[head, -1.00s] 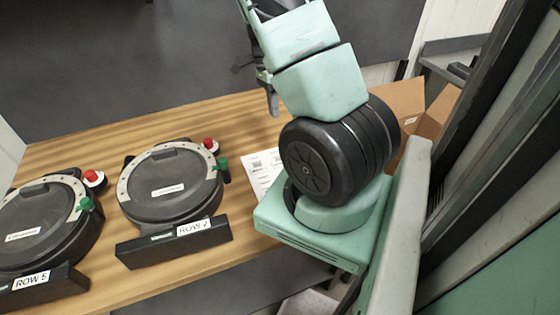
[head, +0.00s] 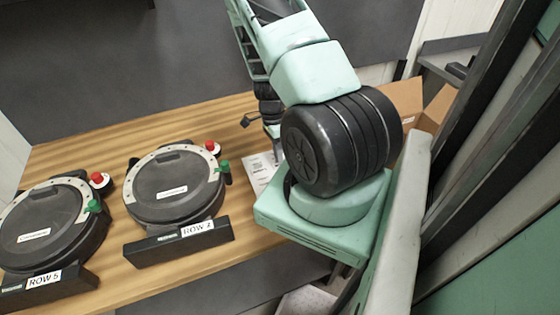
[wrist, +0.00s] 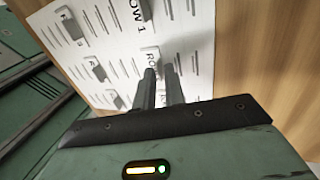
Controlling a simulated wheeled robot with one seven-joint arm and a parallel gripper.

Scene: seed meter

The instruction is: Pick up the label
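A white sheet (wrist: 195,25) with printed lines and several small label pieces lies on the wooden table; part of it shows in the head view (head: 258,170). One label (wrist: 151,57) with the letters "RO" visible stands up from the sheet near my fingertips, its lower part hidden by a finger. My gripper (wrist: 160,72) is above the sheet, its two fingers a little apart with a narrow gap and nothing seen held between them. In the head view my arm hides part of the sheet, and the fingertips are hard to make out.
Two round black seed meters with red and green knobs stand on the table: one behind a "ROW 2" plate (head: 170,190), one behind a "ROW 5" plate (head: 38,225). A cardboard box (head: 405,98) is behind my arm. The table's back left is clear.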

